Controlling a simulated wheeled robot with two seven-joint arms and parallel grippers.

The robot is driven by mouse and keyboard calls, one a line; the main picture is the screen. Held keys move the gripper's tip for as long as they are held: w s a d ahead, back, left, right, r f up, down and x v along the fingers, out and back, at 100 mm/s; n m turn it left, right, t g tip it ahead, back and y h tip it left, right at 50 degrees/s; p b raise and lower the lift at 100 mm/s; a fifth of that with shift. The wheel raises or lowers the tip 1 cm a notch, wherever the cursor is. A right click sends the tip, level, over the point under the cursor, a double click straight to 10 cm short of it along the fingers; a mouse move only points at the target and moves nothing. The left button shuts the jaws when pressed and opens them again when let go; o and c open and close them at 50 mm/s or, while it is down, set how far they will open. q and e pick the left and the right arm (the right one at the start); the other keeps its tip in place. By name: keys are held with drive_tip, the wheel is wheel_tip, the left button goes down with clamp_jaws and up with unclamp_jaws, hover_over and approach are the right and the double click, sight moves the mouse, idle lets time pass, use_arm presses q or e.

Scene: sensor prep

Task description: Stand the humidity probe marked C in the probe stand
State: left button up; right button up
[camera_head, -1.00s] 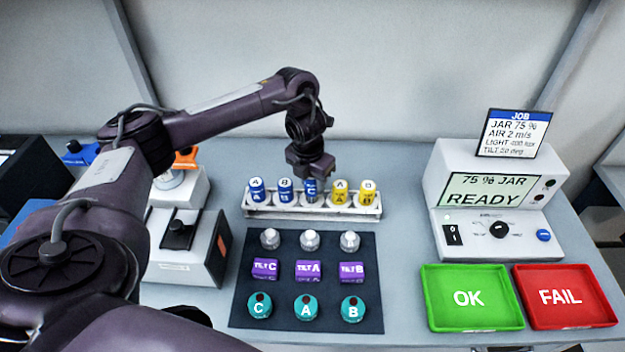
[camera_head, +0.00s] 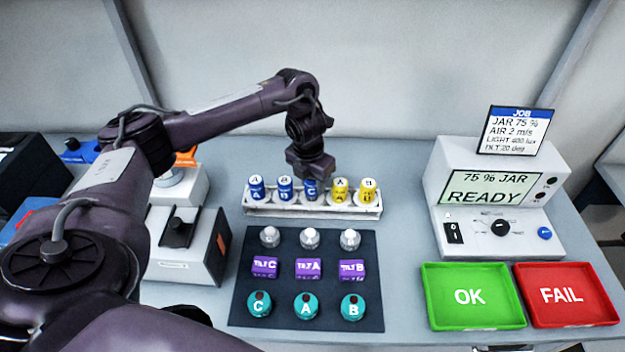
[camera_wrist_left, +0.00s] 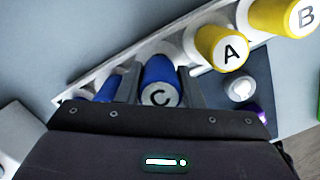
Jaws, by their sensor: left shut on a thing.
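The blue humidity probe marked C (camera_head: 311,188) stands upright in the middle place of the white probe stand (camera_head: 290,212). My left gripper (camera_head: 311,176) is above it, pointing down, with its fingers shut on the probe. In the left wrist view the C cap (camera_wrist_left: 161,95) sits between the two fingers. Blue probes marked A (camera_head: 256,188) and B (camera_head: 285,188) stand to its left, and two yellow probes marked A (camera_head: 340,190) and B (camera_head: 367,191) to its right. The probe's lower end is hidden in the stand. My right gripper is not in view.
A dark mat (camera_head: 240,290) in front holds white-capped sensors, purple tilt blocks and teal round sensors. Green OK (camera_head: 470,298) and red FAIL (camera_head: 566,296) trays lie at the right, before a console reading READY (camera_head: 490,192). A grey box device (camera_head: 185,250) stands left of the mat.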

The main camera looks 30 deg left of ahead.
use_arm(q)
drive_tip(key=shift+f+b, duration=0.6)
drive_tip(key=shift+f, duration=0.35)
idle(1.4)
drive_tip(key=o, duration=1.1)
drive_tip(key=shift+r, duration=0.1)
drive_tip(key=shift+o, duration=0.4)
drive_tip(key=shift+o, duration=0.8)
drive_tip(key=shift+r+p, duration=1.45)
drive_tip(key=shift+r, duration=0.25)
wheel_tip(320, 180, up, 5)
drive_tip(key=p, duration=0.4)
drive_tip(key=shift+f, duration=0.15)
